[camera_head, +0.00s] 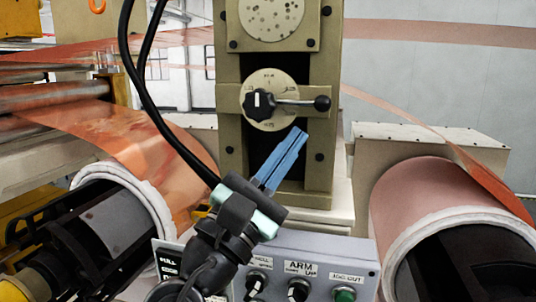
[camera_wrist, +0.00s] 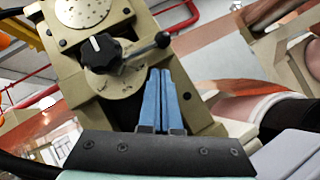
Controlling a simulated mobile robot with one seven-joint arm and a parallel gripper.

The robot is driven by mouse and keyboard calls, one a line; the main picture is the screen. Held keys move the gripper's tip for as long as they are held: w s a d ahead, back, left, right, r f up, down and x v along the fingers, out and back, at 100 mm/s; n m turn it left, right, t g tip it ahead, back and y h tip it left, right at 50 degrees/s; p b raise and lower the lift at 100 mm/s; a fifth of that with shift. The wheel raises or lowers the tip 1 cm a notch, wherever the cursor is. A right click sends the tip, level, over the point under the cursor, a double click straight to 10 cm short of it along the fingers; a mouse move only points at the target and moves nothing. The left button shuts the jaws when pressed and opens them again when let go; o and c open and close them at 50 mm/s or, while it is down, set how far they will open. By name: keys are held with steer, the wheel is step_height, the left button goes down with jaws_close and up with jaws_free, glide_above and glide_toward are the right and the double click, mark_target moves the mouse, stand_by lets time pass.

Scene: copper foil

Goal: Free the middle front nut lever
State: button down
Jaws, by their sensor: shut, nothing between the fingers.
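The nut lever (camera_head: 290,102) is a black knob hub with a rod out to a black ball at its right end, set on a round cream dial on the beige column. In the head view the rod lies about level. It also shows in the wrist view (camera_wrist: 130,51), with the ball at upper right. My gripper (camera_head: 299,134) has blue fingers pressed together and empty. The fingertips are just below the rod, near the ball end, and look apart from it. In the wrist view my gripper (camera_wrist: 160,72) points up toward the rod, below the ball.
A grey panel (camera_head: 320,246) with labelled knobs and a green button stands below the column. A copper roll (camera_head: 420,200) is at right and copper foil (camera_head: 140,140) runs at left. A second round plate (camera_head: 271,15) is higher on the column.

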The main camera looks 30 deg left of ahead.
mark_target(316, 108)
steer(key=shift+w+d+r+p, duration=0.15)
steer(key=shift+d+r+p, duration=0.2)
steer(key=shift+r, duration=0.25)
steer(key=shift+w+d+r+p, duration=0.15)
steer(key=shift+d+r+p, duration=0.15)
steer(key=shift+r, duration=0.25)
steer(key=shift+w+d+n, duration=0.1)
steer(key=shift+w+n, duration=0.05)
steer(key=shift+n, duration=0.15)
steer(key=shift+s+d+r+n+t+y, duration=0.1)
steer(key=shift+s+r+n+t+y, duration=0.25)
steer(key=shift+y, duration=0.25)
steer(key=shift+w+f, duration=0.1)
steer(key=shift+w, duration=0.05)
